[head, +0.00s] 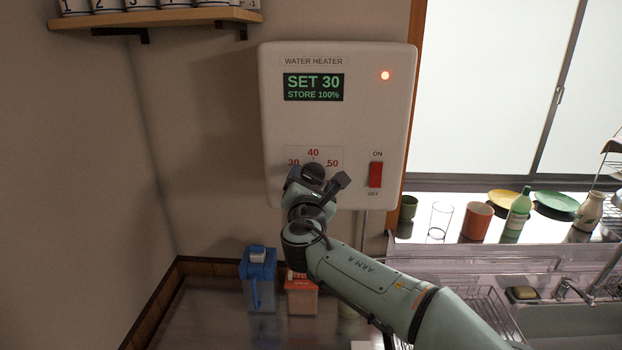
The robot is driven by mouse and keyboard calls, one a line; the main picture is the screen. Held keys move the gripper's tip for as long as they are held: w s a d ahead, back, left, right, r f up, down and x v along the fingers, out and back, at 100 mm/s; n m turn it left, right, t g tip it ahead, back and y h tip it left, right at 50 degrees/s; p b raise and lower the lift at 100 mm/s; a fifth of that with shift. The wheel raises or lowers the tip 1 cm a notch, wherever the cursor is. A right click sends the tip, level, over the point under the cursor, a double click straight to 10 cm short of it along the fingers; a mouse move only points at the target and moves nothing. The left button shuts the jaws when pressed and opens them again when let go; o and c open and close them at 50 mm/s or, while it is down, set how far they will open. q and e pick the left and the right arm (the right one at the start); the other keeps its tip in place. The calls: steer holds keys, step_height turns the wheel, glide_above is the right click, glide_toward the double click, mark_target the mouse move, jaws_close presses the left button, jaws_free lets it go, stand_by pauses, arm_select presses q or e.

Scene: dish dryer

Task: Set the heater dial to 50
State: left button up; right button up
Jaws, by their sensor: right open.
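The white water heater (338,120) hangs on the wall in the head view. Its display (313,87) reads SET 30 and STORE 100%. The dial scale (313,155) shows 30, 40 and 50 from left to right. My right gripper (322,174) is in front of the heater's lower part, just below the scale, and hides the dial knob. It is open; whether it touches the knob cannot be seen. A red ON/OFF switch (375,175) sits right of the gripper, and an orange light (385,76) glows at upper right. My left gripper is not in view.
A shelf with numbered cups (150,19) is at upper left. A blue container (258,279) and an orange one (301,295) stand below the heater. Glassware, plates and a green bottle (517,215) line the window sill at right, above the sink (580,322).

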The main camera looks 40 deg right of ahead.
steer(key=shift+w+d, duration=0.15)
steer(key=c, duration=1.1)
steer(key=shift+o, duration=0.3)
steer(key=shift+f, duration=0.1)
